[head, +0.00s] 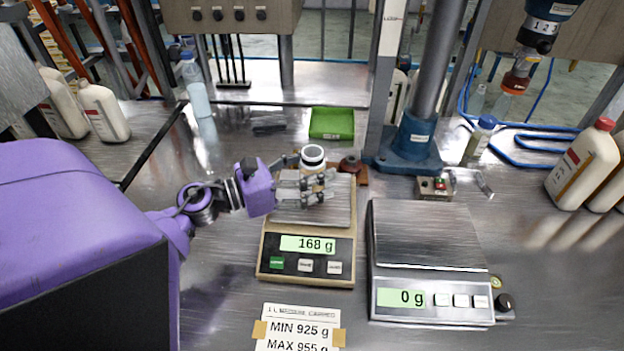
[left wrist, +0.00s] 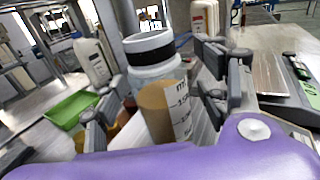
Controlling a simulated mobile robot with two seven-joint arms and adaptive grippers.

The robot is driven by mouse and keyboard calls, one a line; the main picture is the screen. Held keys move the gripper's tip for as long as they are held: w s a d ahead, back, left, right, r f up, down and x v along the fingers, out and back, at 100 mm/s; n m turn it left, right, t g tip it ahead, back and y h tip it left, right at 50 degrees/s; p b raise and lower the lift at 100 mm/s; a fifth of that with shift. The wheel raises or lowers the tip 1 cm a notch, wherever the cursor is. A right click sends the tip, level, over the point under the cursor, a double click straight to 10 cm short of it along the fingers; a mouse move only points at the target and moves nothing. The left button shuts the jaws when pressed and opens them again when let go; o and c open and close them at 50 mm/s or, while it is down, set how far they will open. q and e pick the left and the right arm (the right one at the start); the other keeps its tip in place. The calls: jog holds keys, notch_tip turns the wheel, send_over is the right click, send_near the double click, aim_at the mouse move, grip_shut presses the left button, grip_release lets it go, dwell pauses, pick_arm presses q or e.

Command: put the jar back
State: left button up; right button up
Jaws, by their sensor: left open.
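The jar (head: 313,158) has a white lid with a black band and stands on the left scale (head: 343,215), whose display reads 168 g. In the left wrist view the jar (left wrist: 152,55) is upright, with a brown and white label on its body. My left gripper (head: 318,188) is open at the jar, with its fingers to either side of it; in the left wrist view the fingers stand left and right of the jar. Part of the jar's body is hidden behind the fingers in the head view. My right gripper does not show.
A second scale (head: 428,240) reading 0 g stands to the right. A green tray (head: 331,123) lies behind the left scale. A blue post base (head: 408,150) stands behind the scales. White bottles (head: 584,165) stand at the right, others (head: 104,112) at the left.

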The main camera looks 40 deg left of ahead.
pick_arm(q)
jog(key=c, duration=1.5)
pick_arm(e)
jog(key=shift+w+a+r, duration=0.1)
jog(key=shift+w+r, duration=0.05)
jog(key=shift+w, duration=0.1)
pick_arm(q)
jog(key=shift+r, duration=0.85)
jog(key=s+d+r+p, duration=0.2)
jog(key=s+d+r, duration=0.5)
jog(key=s+r, duration=0.4)
jog(key=shift+s, duration=0.55)
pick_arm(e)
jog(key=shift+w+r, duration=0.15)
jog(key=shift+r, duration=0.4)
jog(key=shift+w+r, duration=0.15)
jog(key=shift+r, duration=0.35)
